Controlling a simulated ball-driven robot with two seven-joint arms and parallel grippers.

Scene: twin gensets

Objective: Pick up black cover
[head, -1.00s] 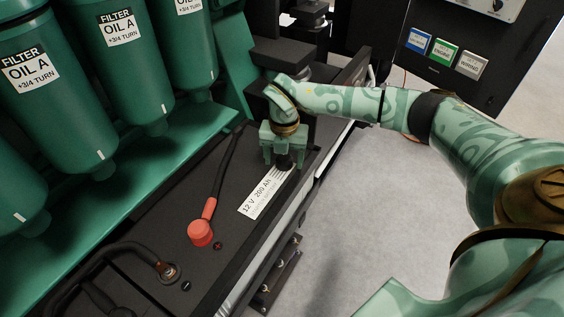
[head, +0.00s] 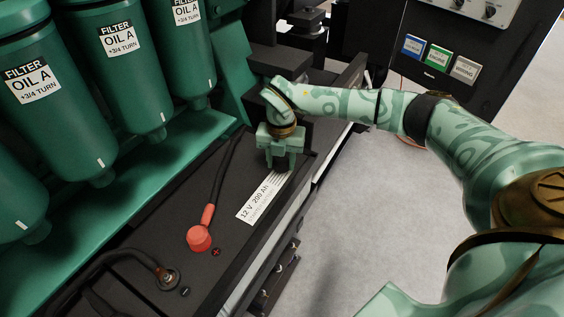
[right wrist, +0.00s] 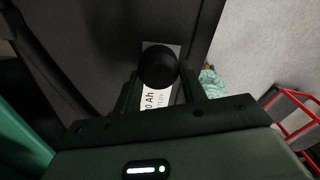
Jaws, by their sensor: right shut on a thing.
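The black cover (right wrist: 158,67) is a round dark cap, seen in the right wrist view between the two fingers of my right gripper. My right gripper (head: 281,161) is low over the far end of the black battery top (head: 232,172) in the head view, and its fingers are shut on the cover. In the head view the cover is mostly hidden between the fingers, and I cannot tell whether it is clear of the battery. My left gripper is in neither view.
A red terminal cap (head: 199,238) on a cable and a bare terminal (head: 167,277) are on the near battery top. Green oil filters (head: 125,75) stand left. A panel with coloured buttons (head: 438,55) is at the back right. Grey floor (head: 375,220) is open on the right.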

